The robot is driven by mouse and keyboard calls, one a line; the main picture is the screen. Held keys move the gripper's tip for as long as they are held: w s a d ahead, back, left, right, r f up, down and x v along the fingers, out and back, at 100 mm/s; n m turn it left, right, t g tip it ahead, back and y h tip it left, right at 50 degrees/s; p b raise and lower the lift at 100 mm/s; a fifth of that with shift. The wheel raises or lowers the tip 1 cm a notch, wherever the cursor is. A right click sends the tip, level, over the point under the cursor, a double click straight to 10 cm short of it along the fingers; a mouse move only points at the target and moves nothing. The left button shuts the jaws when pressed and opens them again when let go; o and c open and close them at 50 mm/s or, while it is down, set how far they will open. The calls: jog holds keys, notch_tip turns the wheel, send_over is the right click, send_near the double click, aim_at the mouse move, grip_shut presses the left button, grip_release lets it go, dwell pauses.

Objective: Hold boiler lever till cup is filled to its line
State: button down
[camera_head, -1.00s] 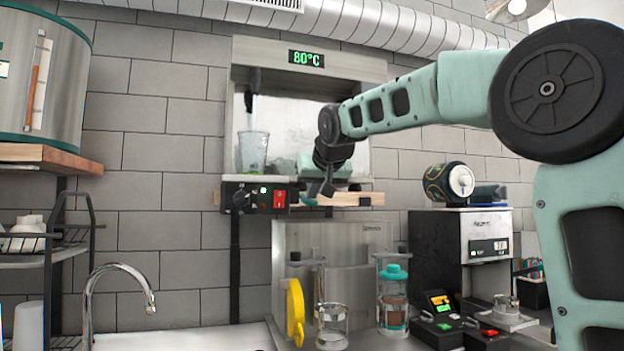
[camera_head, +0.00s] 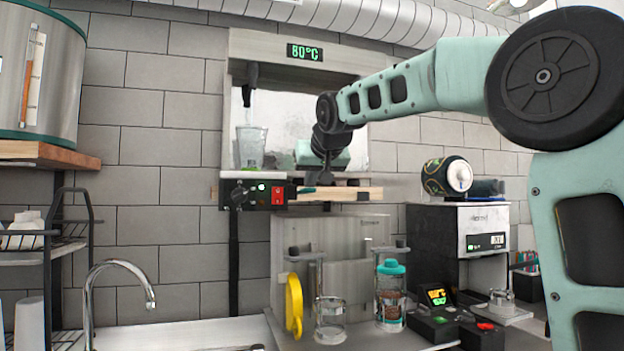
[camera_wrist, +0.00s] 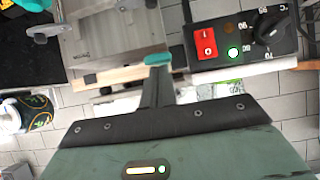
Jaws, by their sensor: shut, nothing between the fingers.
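The boiler (camera_head: 345,44) is a metal wall unit with a green temperature display. A clear cup (camera_head: 250,148) stands upright in its bay under the dark spout (camera_head: 247,96). My gripper (camera_head: 325,178) is shut and empty to the right of the cup, near the boiler's front edge. In the wrist view a teal-tipped piece (camera_wrist: 158,59), perhaps the lever's end, shows just beyond my gripper (camera_wrist: 157,82). I cannot tell whether they touch.
The control box (camera_head: 252,193) with a red switch and dial sits below the cup. A wooden shelf edge (camera_head: 358,194) runs right of it. Below are a faucet (camera_head: 118,268), a yellow-handled item (camera_head: 294,304) and a teal-lidded jar (camera_head: 390,295). A black machine (camera_head: 432,240) stands right.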

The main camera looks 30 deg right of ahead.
notch_tip(320, 180, up, 4)
jog(key=p, duration=0.3)
jog(key=shift+r+p, duration=0.2)
jog(key=shift+p, duration=0.15)
jog(key=r+b+v, duration=0.1)
jog(key=b+v, duration=0.1)
jog(key=v, duration=0.7)
jog(key=shift+w+r+b, duration=0.2)
jog(key=shift+w+b, duration=0.05)
jog(key=shift+b, duration=0.1)
dwell(0.3)
jog(key=s+a+f+n+g+y, duration=0.2)
jog(key=s+a+f+n+g, duration=0.1)
jog(key=a+f, duration=0.9)
jog(key=s+a+f+n+g+y, duration=0.25)
jog(key=a+f, duration=0.65)
jog(key=f, duration=0.5)
jog(key=s+a+f+n+g, duration=0.3)
jog(key=s+a+f, duration=0.3)
jog(key=s+f, duration=0.6)
jog(key=s+d+f+n+g, duration=0.1)
jog(key=s+f+n+g, duration=0.1)
jog(key=s+f, duration=0.8)
jog(key=s, duration=0.3)
jog(key=shift+s+f+g+h, duration=0.35)
jog(key=shift+s+f, duration=0.05)
